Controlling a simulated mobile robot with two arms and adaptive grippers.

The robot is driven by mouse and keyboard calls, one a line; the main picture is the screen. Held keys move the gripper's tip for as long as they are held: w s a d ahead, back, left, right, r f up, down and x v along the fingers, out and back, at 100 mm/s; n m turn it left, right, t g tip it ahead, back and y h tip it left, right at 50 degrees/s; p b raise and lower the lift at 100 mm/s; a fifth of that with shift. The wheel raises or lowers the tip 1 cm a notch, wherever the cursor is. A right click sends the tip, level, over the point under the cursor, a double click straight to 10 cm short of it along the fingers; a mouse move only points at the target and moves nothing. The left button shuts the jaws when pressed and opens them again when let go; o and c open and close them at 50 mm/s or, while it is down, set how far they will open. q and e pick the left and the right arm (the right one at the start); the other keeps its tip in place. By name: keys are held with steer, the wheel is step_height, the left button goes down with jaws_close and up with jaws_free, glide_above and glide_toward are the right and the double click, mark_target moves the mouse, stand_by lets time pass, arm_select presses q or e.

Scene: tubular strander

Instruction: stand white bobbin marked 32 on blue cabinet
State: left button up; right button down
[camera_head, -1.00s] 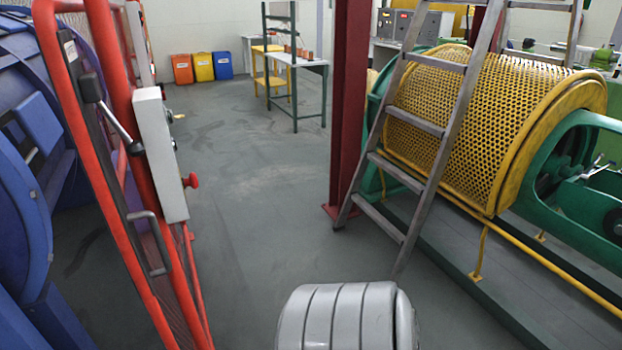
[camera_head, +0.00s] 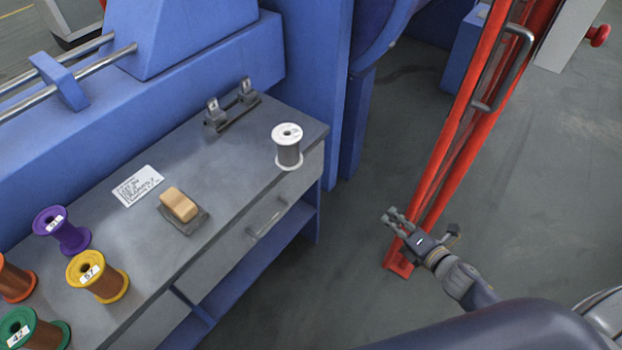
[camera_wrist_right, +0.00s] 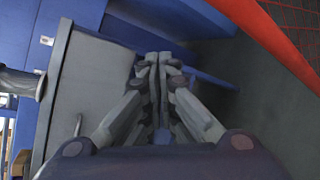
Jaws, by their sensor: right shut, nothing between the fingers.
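The white bobbin (camera_head: 289,150), with white flanges and grey winding, stands upright on the top of the blue cabinet (camera_head: 145,248), near its right end. Its mark is too small to read. My right gripper (camera_head: 392,217) is shut and empty, right of the cabinet and apart from the bobbin. In the right wrist view, the right gripper (camera_wrist_right: 158,62) has its fingers together beside the cabinet's drawer front (camera_wrist_right: 92,85). A grey bobbin-like shape (camera_wrist_right: 18,82) is cut off at the left edge there. My left gripper is not in view.
A tan block (camera_head: 179,205), a card (camera_head: 138,185) and a metal fixture (camera_head: 231,108) are on top. A red frame (camera_head: 455,140) rises beside my right gripper.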

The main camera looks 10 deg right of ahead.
steer(key=w+a+r+n+t+y+b, duration=0.1)
steer(key=a+r+n+y+b, duration=0.25)
steer(key=a+r+n, duration=0.4)
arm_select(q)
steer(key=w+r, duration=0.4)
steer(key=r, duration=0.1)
arm_select(e)
steer(key=n+g+y, duration=0.1)
steer(key=n+y, duration=0.4)
steer(key=n, duration=0.5)
glide_toward(300, 159)
steer(key=shift+m, duration=0.35)
steer(key=p+x, duration=0.1)
steer(key=x, duration=0.4)
steer(key=shift+w+a+r, duration=0.15)
steer(key=shift+w+a, duration=0.05)
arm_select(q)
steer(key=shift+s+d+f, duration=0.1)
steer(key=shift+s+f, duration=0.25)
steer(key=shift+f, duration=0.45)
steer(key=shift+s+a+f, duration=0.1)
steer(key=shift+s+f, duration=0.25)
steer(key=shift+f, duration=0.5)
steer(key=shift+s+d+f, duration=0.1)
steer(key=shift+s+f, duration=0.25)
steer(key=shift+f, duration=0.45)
arm_select(e)
steer(key=shift+x, duration=0.75)
